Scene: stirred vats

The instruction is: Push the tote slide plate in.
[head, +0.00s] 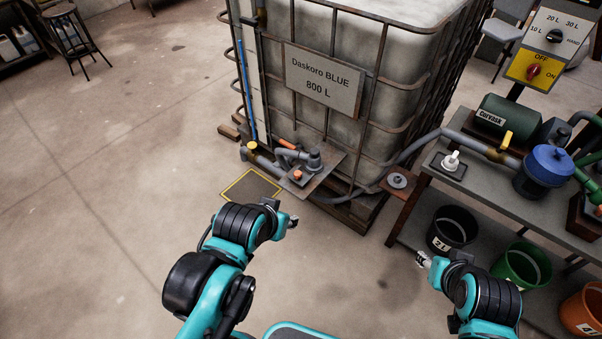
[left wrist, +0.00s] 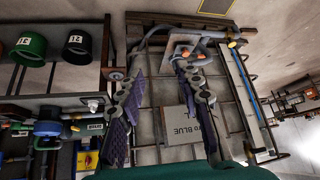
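The tote (head: 350,115) is a caged white tank labelled "Daskoro BLUE 800 L". A flat plate (head: 325,178) sticks out at its lower front, carrying a grey elbow fitting (head: 313,159) and an orange knob (head: 297,175). I cannot tell for sure that this is the slide plate. It also shows upside down in the left wrist view (left wrist: 183,50). My left gripper (head: 283,212) is in front of and apart from it; in the left wrist view its fingers (left wrist: 160,66) are spread and empty. My right gripper (head: 423,260) is by the black bucket, too small to read.
A bench (head: 468,185) at right carries a green pump (head: 503,118) and a blue-lidded filter (head: 550,165). Black (head: 452,228), green (head: 521,267) and orange (head: 583,312) buckets stand below. A grey hose runs from the tote towards the bench. A yellow-edged floor mark (head: 250,187) lies left; open floor surrounds it.

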